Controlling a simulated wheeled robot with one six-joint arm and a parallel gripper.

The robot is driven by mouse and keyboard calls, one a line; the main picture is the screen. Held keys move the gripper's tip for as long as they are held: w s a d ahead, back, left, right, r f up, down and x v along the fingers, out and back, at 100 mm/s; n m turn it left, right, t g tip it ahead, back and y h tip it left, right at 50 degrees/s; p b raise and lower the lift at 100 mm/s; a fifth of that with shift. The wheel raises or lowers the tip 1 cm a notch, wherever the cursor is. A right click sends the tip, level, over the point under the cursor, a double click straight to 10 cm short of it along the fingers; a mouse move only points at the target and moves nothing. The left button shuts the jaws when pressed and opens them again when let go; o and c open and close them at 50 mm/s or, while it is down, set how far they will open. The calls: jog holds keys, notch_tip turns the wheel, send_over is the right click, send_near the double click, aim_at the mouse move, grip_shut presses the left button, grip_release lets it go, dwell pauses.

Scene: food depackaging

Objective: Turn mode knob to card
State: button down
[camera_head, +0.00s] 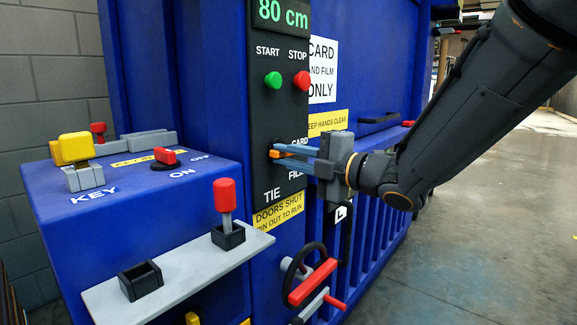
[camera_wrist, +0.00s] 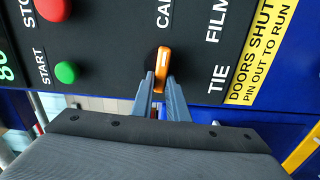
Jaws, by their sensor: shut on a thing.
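The mode knob (camera_wrist: 162,62) is a small orange bar on the black control panel; its orange end also shows in the head view (camera_head: 273,154). My gripper (camera_wrist: 162,82) is shut on the knob, a blue-grey finger on each side; its fingers (camera_head: 285,154) reach in from the right in the head view. In the wrist view the bar stands nearly upright, its far end in line with the CARD label (camera_wrist: 164,12). FILM (camera_wrist: 216,20) lies up and right of the knob, and TIE (camera_wrist: 217,80) to its right.
The green START button (camera_head: 273,80) and red STOP button (camera_head: 301,81) are above the knob. A handwheel with a red grip (camera_head: 312,282) and a grey shelf with a red-handled pin (camera_head: 225,200) stand below. Open floor lies right.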

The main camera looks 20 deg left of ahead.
jog(key=shift+f+n+b, duration=0.15)
jog(key=shift+n+b, duration=0.2)
jog(key=shift+n, duration=0.05)
jog(key=c, duration=1.7)
grip_release()
jog(key=shift+s, duration=0.1)
jog(key=v, duration=0.7)
jog(key=shift+s+d, duration=0.1)
jog(key=shift+d, duration=0.3)
